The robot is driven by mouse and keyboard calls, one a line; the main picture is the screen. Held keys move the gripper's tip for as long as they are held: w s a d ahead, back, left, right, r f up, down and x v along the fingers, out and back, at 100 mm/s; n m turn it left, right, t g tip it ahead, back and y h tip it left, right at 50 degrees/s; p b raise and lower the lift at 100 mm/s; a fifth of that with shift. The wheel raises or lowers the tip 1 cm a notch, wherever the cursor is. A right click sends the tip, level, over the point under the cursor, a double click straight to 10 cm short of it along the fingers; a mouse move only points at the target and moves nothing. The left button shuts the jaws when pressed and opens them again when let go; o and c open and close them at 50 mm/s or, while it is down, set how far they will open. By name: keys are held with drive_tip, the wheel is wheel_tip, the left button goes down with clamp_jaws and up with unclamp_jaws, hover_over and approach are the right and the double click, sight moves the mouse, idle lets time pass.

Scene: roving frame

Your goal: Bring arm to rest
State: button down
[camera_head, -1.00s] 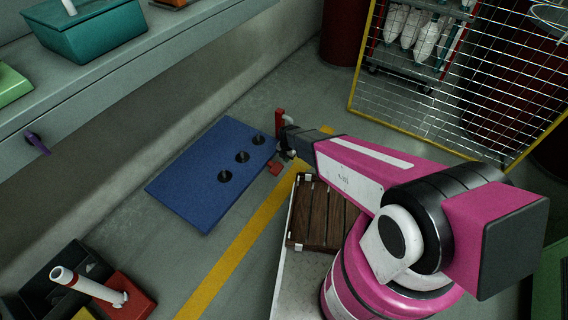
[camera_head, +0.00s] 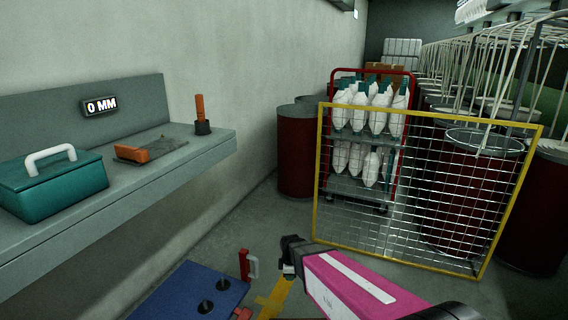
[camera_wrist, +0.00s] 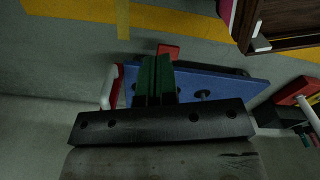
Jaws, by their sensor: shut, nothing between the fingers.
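My magenta arm (camera_head: 350,288) reaches in from the bottom right of the head view. Its dark end, my gripper (camera_head: 290,256), hangs above the floor near the blue board. In the wrist view the two dark green fingers of my gripper (camera_wrist: 156,66) lie side by side, shut with nothing between them. The blue board (camera_head: 180,293) lies below with black knobs on it; the wrist view shows it too (camera_wrist: 228,90), partly hidden behind the fingers and palm.
A red block with a white handle (camera_head: 245,264) stands by the board. A yellow-framed mesh panel (camera_head: 316,180) stands ahead, before a rack of white bobbins (camera_head: 368,105) and dark red drums (camera_head: 298,150). At left, a grey shelf (camera_head: 150,190) bears a teal box (camera_head: 55,185).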

drive_tip(key=s+d+r+m, duration=0.4)
drive_tip(key=d+r+m, duration=0.4)
drive_tip(key=s+d+r+m, duration=0.3)
drive_tip(key=d+r+m, duration=0.5)
drive_tip(key=m, duration=0.1)
drive_tip(key=shift+s+d, duration=0.3)
drive_tip(key=shift+s, duration=0.05)
